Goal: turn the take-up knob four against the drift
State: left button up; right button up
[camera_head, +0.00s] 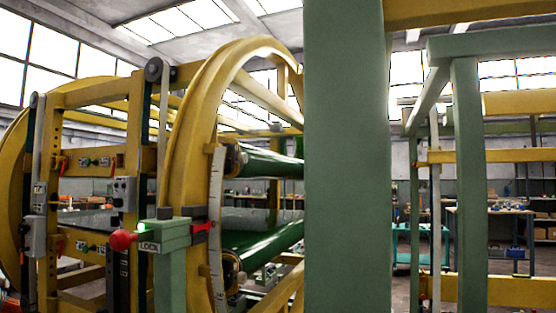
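I cannot pick out the take-up knob for certain. A round red knob (122,239) sticks out to the left of a green box marked LOCK (165,235), and a small green light glows on that box. A red pointer (203,227) sits to its right, beside a pale curved scale (216,215) on the big yellow ring (188,130). Green belt rollers (262,240) run through the ring. Neither of my grippers shows in the head view.
A wide green post (346,150) stands close in front and hides the middle. Another green frame (468,180) stands at the right. Grey boxes (124,194) are fixed to the yellow frame at left. Work benches (490,235) stand far behind at the right.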

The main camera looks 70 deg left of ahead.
aim_at(242, 158)
jog(key=i, duration=2.25)
jog(key=u, duration=4.25)
